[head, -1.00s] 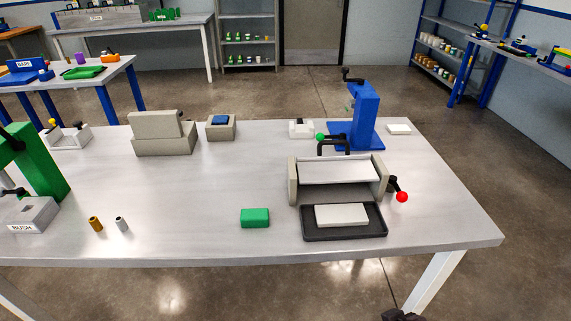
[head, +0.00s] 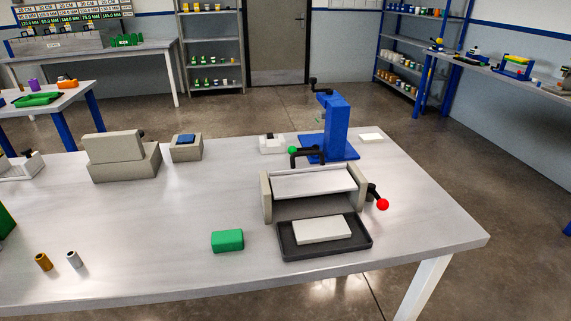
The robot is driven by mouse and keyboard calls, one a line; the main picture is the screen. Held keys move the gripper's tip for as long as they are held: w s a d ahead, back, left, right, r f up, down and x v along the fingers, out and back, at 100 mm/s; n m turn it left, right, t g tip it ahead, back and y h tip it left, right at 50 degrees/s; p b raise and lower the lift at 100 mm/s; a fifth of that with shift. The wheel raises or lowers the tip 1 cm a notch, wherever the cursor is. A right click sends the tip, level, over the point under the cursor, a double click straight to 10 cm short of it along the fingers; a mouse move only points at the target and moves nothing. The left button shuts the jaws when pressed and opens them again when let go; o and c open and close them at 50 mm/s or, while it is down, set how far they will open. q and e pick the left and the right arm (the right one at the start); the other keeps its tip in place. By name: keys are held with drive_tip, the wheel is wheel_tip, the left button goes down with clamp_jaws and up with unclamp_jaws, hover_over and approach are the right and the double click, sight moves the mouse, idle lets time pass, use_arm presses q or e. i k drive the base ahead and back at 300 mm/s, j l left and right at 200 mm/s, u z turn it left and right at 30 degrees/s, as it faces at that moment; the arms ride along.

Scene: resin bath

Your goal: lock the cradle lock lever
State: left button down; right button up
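A beige cradle (head: 266,205) with two side walls stands on the right part of the table and holds a silver panel (head: 312,182) between them. A black lever with a red ball (head: 382,204) sticks out from its right side, tilted down to the right. A black bent handle with a green ball (head: 293,150) rises at the cradle's back edge. The frames do not label which of these is the lock lever. Neither of my grippers is in view.
A black tray (head: 285,253) with a pale block (head: 321,229) lies in front of the cradle. A green block (head: 227,240) is left of it. A blue press (head: 335,125) stands behind. The table (head: 150,220) is bare at middle left.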

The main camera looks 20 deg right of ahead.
sight(383, 205)
drive_tip(key=z, duration=1.3)
